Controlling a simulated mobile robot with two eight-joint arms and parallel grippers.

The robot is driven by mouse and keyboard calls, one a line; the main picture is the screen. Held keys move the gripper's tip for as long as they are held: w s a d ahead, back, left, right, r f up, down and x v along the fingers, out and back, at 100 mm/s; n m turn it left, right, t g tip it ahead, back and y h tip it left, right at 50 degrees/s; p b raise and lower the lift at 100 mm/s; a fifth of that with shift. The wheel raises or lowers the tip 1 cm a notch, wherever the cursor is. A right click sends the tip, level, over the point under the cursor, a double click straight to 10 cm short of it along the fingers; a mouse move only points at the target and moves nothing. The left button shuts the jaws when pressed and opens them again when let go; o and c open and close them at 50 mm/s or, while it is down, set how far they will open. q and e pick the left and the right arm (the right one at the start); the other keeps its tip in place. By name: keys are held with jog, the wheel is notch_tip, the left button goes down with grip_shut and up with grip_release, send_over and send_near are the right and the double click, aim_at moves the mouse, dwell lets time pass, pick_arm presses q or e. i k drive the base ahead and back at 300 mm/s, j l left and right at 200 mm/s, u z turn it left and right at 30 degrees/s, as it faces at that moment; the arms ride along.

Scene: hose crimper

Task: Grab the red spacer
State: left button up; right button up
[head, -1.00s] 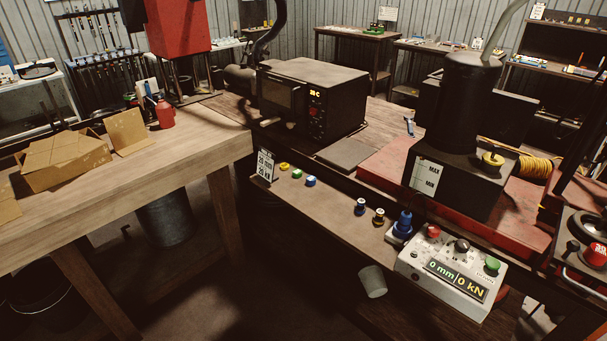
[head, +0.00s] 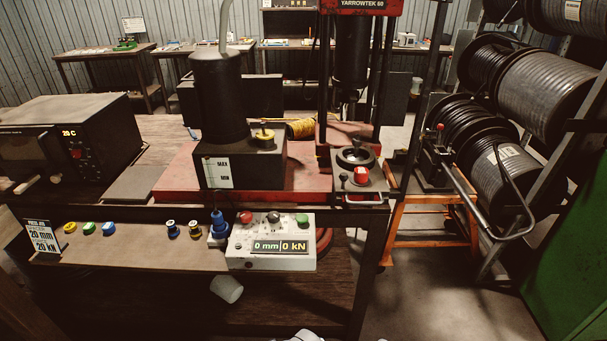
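I cannot make out a red spacer for certain. Small yellow (head: 70,228), green (head: 89,228) and blue (head: 108,229) pieces stand in a row on the narrow front shelf (head: 140,258). Two small spool-like parts, one blue-banded (head: 172,229) and one yellow-banded (head: 194,229), stand further right on it. A small pale shape is cut off at the bottom edge, too little to identify. Neither gripper can be recognised in the head view.
A control box (head: 270,243) with red and green buttons reads 0 mm, 0 kN. A dark pump (head: 240,165) and a press with a red top plate (head: 362,8) stand behind. A cup (head: 227,289) lies below the shelf.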

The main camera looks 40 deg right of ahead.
aim_at(360, 173)
jog(key=z, duration=2)
